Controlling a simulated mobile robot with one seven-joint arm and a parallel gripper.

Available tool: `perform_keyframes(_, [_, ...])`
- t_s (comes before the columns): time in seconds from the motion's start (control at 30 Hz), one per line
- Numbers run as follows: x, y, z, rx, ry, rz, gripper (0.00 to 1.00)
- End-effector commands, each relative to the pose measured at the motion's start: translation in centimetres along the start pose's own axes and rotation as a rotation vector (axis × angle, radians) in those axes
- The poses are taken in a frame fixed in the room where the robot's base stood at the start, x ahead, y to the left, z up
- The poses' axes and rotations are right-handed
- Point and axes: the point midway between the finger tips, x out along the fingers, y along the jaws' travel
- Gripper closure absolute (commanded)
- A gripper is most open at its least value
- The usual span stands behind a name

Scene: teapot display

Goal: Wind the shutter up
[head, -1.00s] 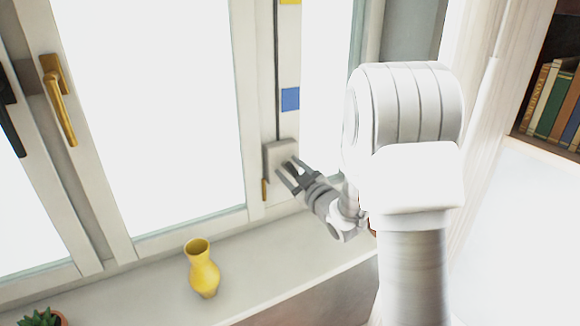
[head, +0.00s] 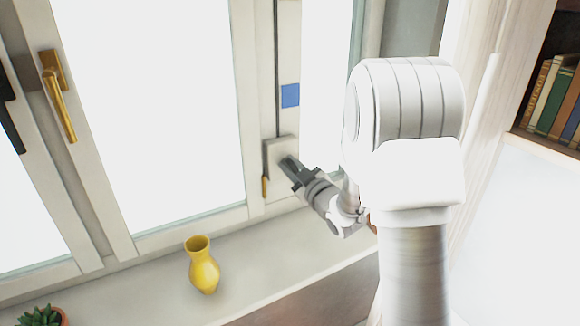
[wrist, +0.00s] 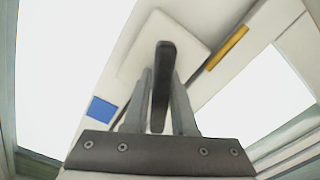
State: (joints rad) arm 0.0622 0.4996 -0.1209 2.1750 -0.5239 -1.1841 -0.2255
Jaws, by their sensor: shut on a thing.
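A pale winder box (head: 282,147) sits low on the post between two window panes. It also shows in the wrist view (wrist: 192,52). My gripper (head: 293,167) reaches it from the lower right. In the wrist view, a dark crank handle (wrist: 163,82) stands between the grey fingers, and my gripper is shut on it. The head view mostly hides the handle behind the fingers. A dark cord or strip (head: 277,80) runs up the post above the box. A blue square (head: 290,95) marks the post. No shutter shows across the bright panes.
A yellow vase (head: 203,268) and a potted plant (head: 42,318) stand on the sill (head: 262,268). A brass window handle (head: 58,97) is at left, and a small brass piece (head: 265,187) is beside the box. A bookshelf (head: 552,100) is at right.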

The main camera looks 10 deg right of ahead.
Motion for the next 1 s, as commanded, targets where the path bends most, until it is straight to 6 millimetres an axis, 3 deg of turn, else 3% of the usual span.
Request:
perform_keyframes(0.37, [-0.04, 0.1, 0.23, 0.216, 0.001, 0.002, 1.0])
perform_keyframes(1.0, [-0.04, 0.49, 0.26, 0.824, -0.001, 0.001, 1.0])
